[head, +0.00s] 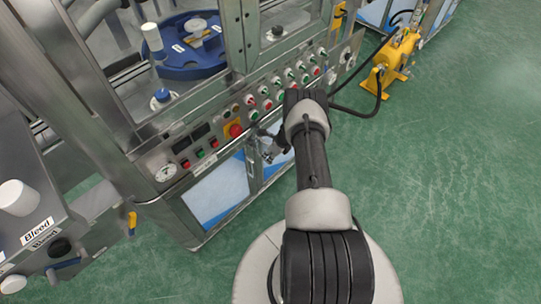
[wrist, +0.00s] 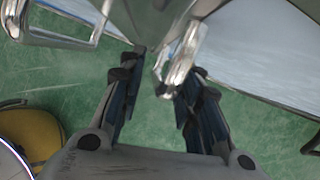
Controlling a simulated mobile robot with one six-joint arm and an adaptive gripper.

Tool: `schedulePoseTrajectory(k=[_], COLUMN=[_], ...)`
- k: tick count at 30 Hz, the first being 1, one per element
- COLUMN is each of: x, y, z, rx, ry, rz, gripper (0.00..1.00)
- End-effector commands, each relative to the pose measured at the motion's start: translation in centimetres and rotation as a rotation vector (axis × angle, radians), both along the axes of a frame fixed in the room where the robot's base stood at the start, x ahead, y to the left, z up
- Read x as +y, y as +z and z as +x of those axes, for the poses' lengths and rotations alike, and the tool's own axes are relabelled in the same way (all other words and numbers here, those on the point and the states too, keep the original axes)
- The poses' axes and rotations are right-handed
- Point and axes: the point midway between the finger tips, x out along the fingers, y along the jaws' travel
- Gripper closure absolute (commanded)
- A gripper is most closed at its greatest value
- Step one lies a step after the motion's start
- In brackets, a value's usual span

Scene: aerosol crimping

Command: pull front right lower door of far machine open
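The machine with the button panel (head: 250,112) has lower doors with pale, see-through panes in metal frames. The left pane (head: 217,190) shows clearly in the head view. The right pane (head: 280,163) is partly hidden by my arm. In the wrist view a shiny metal handle (wrist: 180,62) stands between my gripper's fingers, nearer the right finger. My gripper (wrist: 158,92) is open around it, and I see no clear grip. A second metal handle (wrist: 65,32) is at the upper left. In the head view my gripper (head: 272,148) is small and partly hidden in front of the lower doors.
A near machine with "Bleed" labels (head: 38,230) stands at the left. A yellow device (head: 395,60) with black hoses stands on the floor at the upper right. Green floor (head: 450,150) is clear at the right. A yellow object (wrist: 35,135) shows at the wrist view's lower left.

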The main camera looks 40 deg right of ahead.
Motion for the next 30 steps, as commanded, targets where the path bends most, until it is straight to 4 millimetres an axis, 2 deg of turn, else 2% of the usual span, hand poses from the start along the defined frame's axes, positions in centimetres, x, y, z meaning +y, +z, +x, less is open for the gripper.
schedulePoseTrajectory(k=[8,22,30], x=[0.0,-0.02,-0.02], y=[-0.03,-0.03,-0.03], z=[0.05,0.04,0.04], rx=[0.0,0.0,0.0], ry=[0.0,0.0,0.0], rz=[0.0,0.0,0.0], gripper=[0.69,1.0,1.0])
